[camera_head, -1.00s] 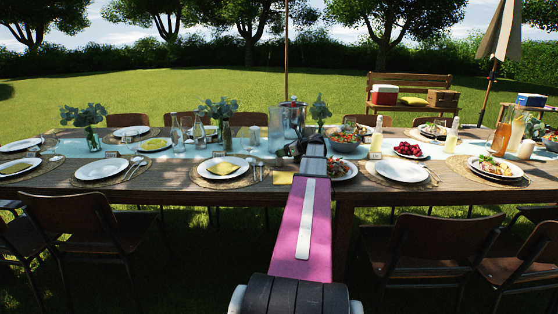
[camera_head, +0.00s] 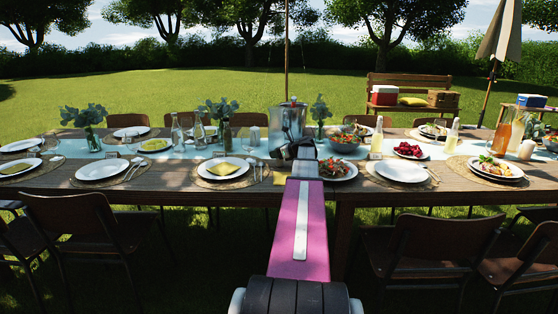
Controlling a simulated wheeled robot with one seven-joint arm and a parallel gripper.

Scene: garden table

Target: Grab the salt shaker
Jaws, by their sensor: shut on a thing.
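My gripper (camera_head: 291,151) is at the far end of my pink arm, over the near half of the table, in front of the metal bucket. Its dark wrist hides most of the jaws. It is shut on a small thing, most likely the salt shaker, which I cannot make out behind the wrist. No salt shaker shows clearly elsewhere on the table.
The metal bucket (camera_head: 287,122) stands just behind my gripper. A plate with a yellow napkin (camera_head: 224,168) is to the left, a plate of food (camera_head: 338,169) close on the right. Bottles and vases line the runner. Chairs stand at the near edge.

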